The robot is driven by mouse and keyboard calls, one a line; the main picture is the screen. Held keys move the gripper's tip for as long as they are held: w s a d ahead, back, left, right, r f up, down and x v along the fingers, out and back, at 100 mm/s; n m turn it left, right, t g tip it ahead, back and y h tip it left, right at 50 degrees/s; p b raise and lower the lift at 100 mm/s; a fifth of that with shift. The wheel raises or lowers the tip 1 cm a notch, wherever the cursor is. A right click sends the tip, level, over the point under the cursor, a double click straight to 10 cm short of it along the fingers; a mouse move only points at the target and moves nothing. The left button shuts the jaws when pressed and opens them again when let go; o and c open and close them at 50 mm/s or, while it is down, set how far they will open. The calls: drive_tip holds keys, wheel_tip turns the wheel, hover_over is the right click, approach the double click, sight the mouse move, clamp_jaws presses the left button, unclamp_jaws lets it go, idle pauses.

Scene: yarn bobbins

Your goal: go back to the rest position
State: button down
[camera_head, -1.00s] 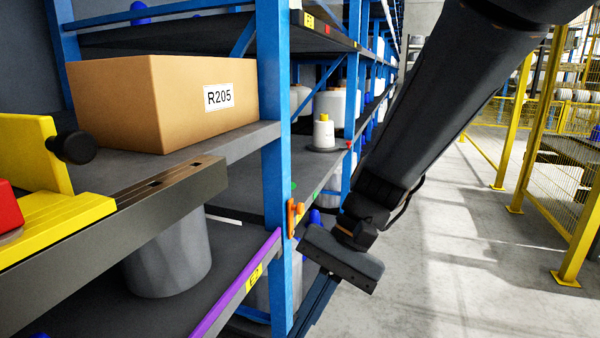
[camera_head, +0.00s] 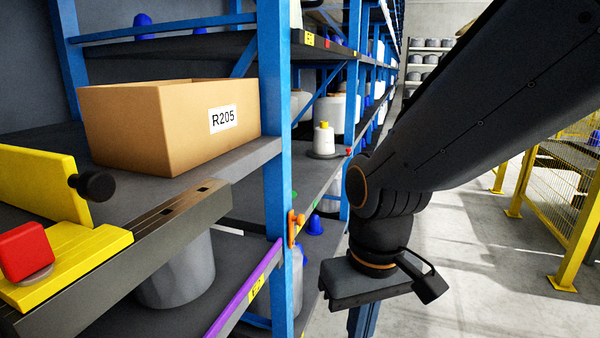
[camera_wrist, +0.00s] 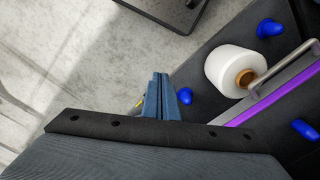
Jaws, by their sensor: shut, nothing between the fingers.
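My gripper (camera_head: 363,322) hangs below the end of my arm, to the right of the blue shelf post, with its fingers pointing down. In the wrist view its two blue-grey fingers (camera_wrist: 160,92) lie together, shut with nothing between them. They point over the grey floor beside the shelf edge. The fingertips are cut off at the bottom of the head view. No object hangs from the gripper.
A cardboard box (camera_head: 170,125) labelled R205 stands on the shelf at left. A blue post (camera_head: 277,170) stands close to my gripper. A white bobbin (camera_wrist: 237,70) and blue pegs (camera_wrist: 270,28) are on a purple-edged shelf. Yellow fencing (camera_head: 575,235) stands right, beyond open floor.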

drive_tip(key=s+d+r+m+p, duration=0.1)
drive_tip(key=d+r+m+p, duration=0.2)
drive_tip(key=d+r+p, duration=0.7)
drive_tip(key=shift+d+r+p, duration=0.3)
drive_tip(key=shift+r+p, duration=0.95)
drive_tip(key=shift+p, duration=2.55)
